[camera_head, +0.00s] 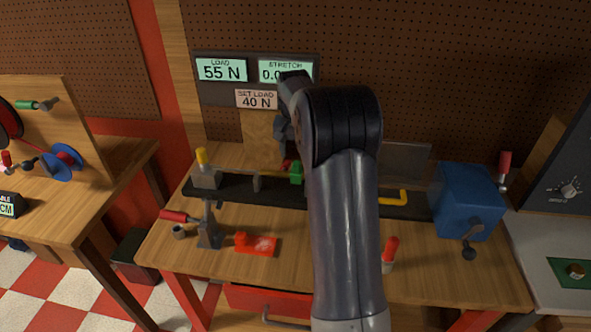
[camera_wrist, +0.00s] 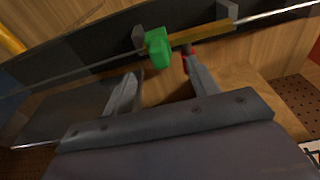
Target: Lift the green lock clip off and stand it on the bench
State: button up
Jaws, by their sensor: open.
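The green lock clip (camera_head: 297,171) sits on the thin rod above the black rail of the bench rig, beside a yellow bar. In the wrist view the green clip (camera_wrist: 158,47) is a small block on the rod, between a grey post and the yellow bar (camera_wrist: 203,33). My gripper (camera_wrist: 161,64) is open, its two fingers spread either side of the clip's position in the picture. The clip appears beyond the fingertips, and I cannot tell any contact. In the head view my arm covers part of the rail.
The wooden bench (camera_head: 190,265) has bare room at the front left. A red part (camera_head: 256,244), a grey stand (camera_head: 209,230) and a red-handled tool (camera_head: 390,252) stand there. A blue box (camera_head: 466,200) is at the right. The display panel (camera_head: 256,80) stands behind.

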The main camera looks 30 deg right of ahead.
aim_at(297, 163)
jog(key=shift+w+d+f+p, duration=0.2)
jog(key=shift+f+p, duration=0.25)
jog(key=shift+f, duration=1)
jog(key=shift+w+d+f+p, duration=0.15)
jog(key=shift+f+p, duration=0.3)
jog(key=shift+f, duration=1)
jog(key=shift+a, duration=0.1)
jog(key=c, duration=1.1)
